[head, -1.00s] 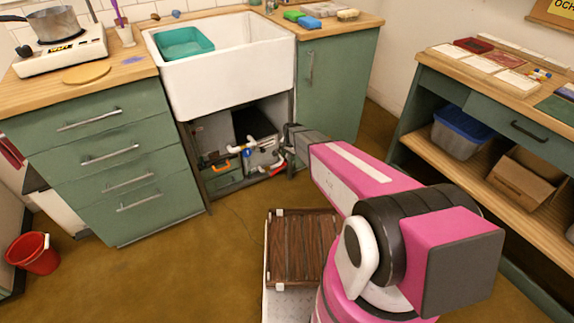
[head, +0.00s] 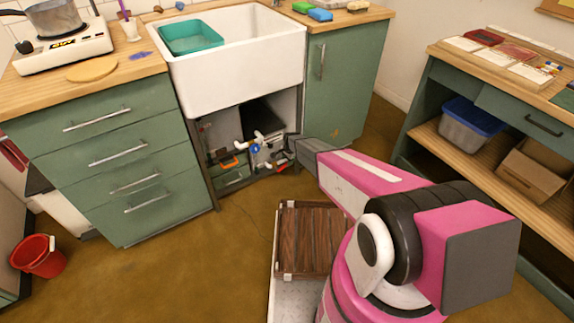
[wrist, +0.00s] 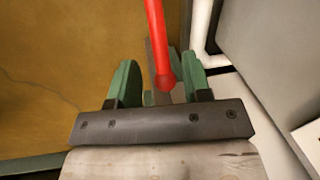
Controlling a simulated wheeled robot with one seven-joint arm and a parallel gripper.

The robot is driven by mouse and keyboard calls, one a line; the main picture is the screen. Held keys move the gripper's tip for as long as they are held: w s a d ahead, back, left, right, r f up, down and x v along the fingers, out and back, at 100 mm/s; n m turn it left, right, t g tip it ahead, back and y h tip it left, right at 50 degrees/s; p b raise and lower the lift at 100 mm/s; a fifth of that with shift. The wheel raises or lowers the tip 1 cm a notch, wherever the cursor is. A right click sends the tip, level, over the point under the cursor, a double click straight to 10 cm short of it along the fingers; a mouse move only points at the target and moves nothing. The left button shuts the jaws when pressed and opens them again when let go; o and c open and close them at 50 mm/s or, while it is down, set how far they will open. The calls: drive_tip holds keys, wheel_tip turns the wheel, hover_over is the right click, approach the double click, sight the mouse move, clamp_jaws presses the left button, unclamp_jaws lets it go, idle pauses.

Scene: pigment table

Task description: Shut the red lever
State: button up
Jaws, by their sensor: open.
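The red lever (wrist: 156,40) shows in the wrist view as a long red bar with a rounded end. It runs from the top edge down to between the two green fingers of my gripper (wrist: 159,70). The fingers are open, one on each side of the lever's end; I cannot tell whether either touches it. In the head view the red lever (head: 281,165) is a small red piece low among the pipes under the sink, beside my arm's end. My fingers are too small to make out there.
White pipes (head: 244,147), a blue handle (head: 254,150) and an orange handle (head: 229,162) crowd the open bay under the white sink (head: 235,85). Green drawers (head: 110,160) stand left and a green cupboard (head: 345,90) right. A wooden slatted crate (head: 310,240) is beside my arm.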

drive_tip(key=f, duration=0.4)
drive_tip(key=shift+w+a+f, duration=0.3)
drive_tip(key=shift+f, duration=0.05)
clamp_jaws()
